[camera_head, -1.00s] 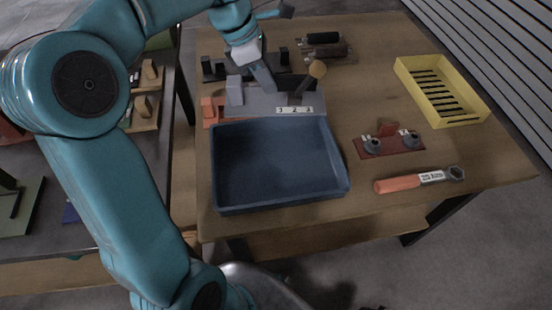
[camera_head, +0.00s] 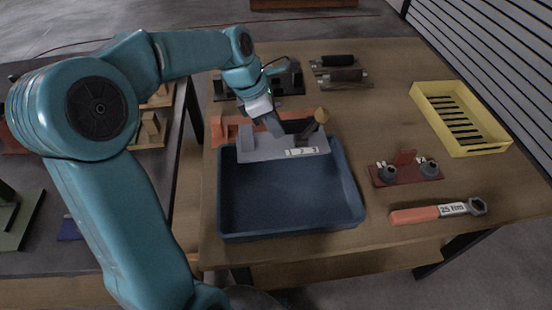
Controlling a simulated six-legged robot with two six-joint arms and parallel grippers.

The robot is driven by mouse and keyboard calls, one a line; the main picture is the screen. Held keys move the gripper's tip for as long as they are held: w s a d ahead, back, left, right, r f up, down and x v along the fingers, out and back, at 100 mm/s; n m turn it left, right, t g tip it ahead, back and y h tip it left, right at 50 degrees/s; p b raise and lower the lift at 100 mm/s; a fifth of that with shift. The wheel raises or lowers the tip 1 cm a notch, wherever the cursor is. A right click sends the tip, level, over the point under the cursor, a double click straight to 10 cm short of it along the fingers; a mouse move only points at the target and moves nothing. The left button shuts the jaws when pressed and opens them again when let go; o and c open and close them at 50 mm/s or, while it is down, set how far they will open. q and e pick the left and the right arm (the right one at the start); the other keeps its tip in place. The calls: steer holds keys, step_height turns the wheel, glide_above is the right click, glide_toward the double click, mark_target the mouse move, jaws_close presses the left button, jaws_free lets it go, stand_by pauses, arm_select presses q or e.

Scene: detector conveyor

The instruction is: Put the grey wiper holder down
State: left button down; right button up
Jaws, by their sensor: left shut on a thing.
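The grey wiper holder (camera_head: 255,150) is a flat plate with an upright block at its left end, a numbered label on its front and a brown-tipped part at its right. My left gripper (camera_head: 274,128) is shut on it from above and behind. The holder overlaps the back rim of the blue tray (camera_head: 290,205) in the head view. I cannot tell whether it touches the tray or hangs just above it. The rest of the tray is empty. My right gripper is not in view.
An orange holder (camera_head: 221,130) lies behind the grey one. A dark fixture (camera_head: 290,85) and dark rollers (camera_head: 340,75) stand farther back. Right are a yellow slotted crate (camera_head: 480,150), a red two-knob plate (camera_head: 405,178) and an orange-handled wrench (camera_head: 415,215). Bare table lies between.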

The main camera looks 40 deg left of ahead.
arm_select(q)
step_height(320, 180, down, 10)
steer(key=shift+f+b, duration=0.2)
steer(key=shift+b, duration=0.55)
steer(key=shift+r, duration=0.1)
steer(key=c, duration=1.1)
jaws_free()
steer(key=p+v, duration=0.2)
steer(key=v, duration=1)
steer(key=shift+a, duration=0.1)
